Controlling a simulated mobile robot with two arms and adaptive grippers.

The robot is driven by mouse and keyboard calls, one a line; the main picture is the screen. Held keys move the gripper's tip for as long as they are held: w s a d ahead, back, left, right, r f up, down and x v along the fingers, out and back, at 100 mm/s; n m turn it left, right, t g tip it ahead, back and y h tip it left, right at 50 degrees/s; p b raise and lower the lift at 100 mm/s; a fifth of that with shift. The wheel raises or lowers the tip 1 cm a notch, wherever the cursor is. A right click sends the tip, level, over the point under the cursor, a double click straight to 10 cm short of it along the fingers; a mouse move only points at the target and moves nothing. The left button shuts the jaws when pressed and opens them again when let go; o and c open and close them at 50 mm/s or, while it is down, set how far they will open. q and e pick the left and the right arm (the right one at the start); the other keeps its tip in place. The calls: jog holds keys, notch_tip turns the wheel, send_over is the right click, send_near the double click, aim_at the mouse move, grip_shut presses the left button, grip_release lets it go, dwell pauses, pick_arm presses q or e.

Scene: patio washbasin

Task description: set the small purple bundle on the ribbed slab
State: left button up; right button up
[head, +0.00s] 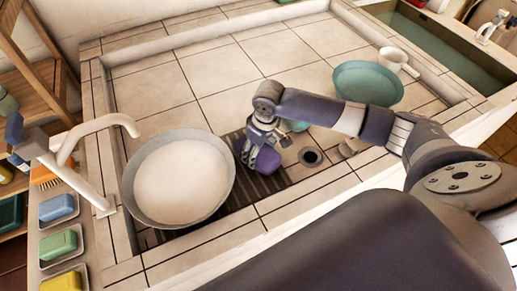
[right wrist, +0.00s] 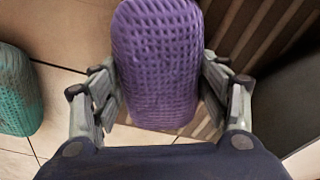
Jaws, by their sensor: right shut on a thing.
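My right gripper (head: 262,147) reaches down near the middle of the washbasin. It is shut on the small purple bundle (head: 267,166), which also shows in the right wrist view (right wrist: 157,62) as a knobbly, rounded purple block between the fingers. The dark ribbed slab (head: 262,190) lies below and around it in the head view. In the right wrist view the slab's ribs (right wrist: 265,30) run along the bundle's right side, with pale tile to its left. I cannot tell whether the bundle touches the slab. My left gripper is not in view.
A large pale bowl (head: 180,178) covers the slab's left part. A round drain (head: 310,157) is to the right. A teal basin (head: 368,84) and white cup (head: 392,60) stand at the back right. A green knobbly block (right wrist: 15,90) lies left of the bundle.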

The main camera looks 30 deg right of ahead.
aim_at(263, 152)
jog(key=o, duration=1)
jog(key=shift+f, duration=0.1)
jog(key=r, duration=0.4)
jog(key=s+r, duration=0.1)
jog(key=r, duration=0.7)
jog(key=shift+s+d+r, duration=0.15)
jog(key=shift+s+d, duration=0.05)
jog(key=shift+d, duration=0.1)
